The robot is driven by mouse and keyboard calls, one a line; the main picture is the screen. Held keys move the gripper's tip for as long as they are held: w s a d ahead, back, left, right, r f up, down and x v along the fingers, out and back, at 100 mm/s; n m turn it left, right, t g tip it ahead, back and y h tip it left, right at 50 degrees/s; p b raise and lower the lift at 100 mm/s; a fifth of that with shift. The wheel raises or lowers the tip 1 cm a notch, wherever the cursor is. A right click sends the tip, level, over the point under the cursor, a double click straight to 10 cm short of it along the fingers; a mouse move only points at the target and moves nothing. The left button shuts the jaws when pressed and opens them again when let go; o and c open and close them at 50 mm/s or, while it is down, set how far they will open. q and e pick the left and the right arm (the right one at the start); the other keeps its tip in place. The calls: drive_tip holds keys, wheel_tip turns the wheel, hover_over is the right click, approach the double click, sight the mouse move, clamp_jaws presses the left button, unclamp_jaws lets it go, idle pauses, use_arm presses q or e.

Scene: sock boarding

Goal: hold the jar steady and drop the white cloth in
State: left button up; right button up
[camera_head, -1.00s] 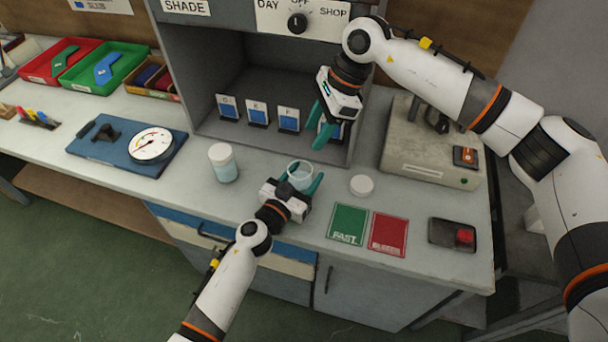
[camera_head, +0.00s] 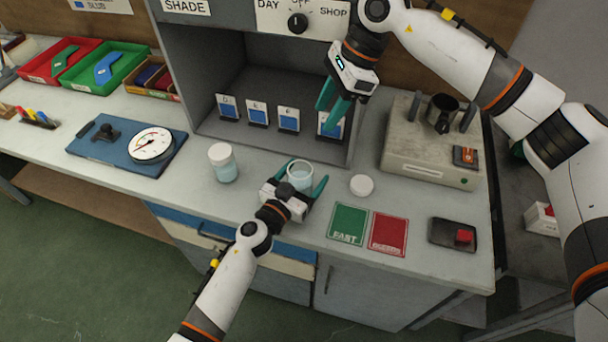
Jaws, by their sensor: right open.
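A clear open jar (camera_head: 300,174) with pale contents stands on the bench, between the fingers of my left gripper (camera_head: 302,181). That gripper looks open, with a small gap between the jar and its right finger. My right gripper (camera_head: 336,108) is open in the grey booth's right part. Its fingertips are in front of or close to the rightmost blue-and-white card (camera_head: 328,127). I see nothing held in it. I cannot make out a separate white cloth; whether one lies in the jar cannot be told.
Green (camera_head: 348,223) and red (camera_head: 388,234) cards lie in front. The booth (camera_head: 176,75) and a grey box machine (camera_head: 430,160) bound the space behind.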

use_arm(q)
drive_tip(key=v, duration=1.2)
